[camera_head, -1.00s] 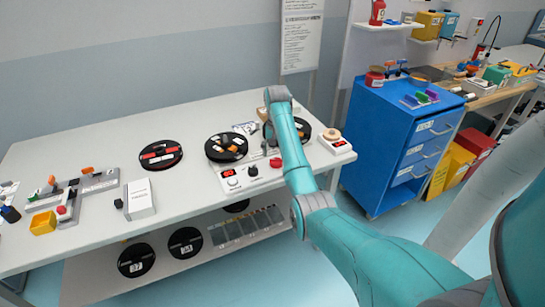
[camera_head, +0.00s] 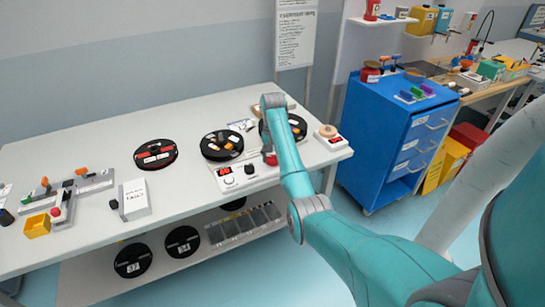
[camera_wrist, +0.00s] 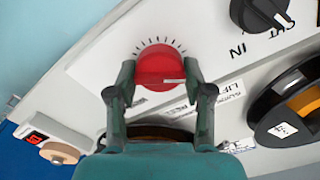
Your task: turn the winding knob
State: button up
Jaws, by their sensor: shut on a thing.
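The round red winding knob (camera_wrist: 158,66) sits on a pale panel (camera_wrist: 105,52) with a fan of tick marks around its far side. It bears a light pointer line that points right in the wrist view. My gripper (camera_wrist: 160,80) is shut on the knob, one dark green finger on each side. In the head view the red knob (camera_head: 270,159) shows beside my arm, at the right end of the panel on the table. The panel has a red display (camera_head: 224,171), too small to read, and a black knob (camera_head: 250,168). My arm hides most of the gripper there.
Two black reels (camera_head: 222,145) stand just behind the panel, the right one partly behind my arm. A tape roll device (camera_head: 329,133) stands at the table's right end. A white box (camera_head: 136,198) and another reel (camera_head: 156,154) lie left. A blue cabinet (camera_head: 402,135) stands right.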

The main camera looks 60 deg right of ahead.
jog(key=shift+n, duration=2.3)
jog(key=o, duration=1.2)
jog(key=shift+c, duration=0.2)
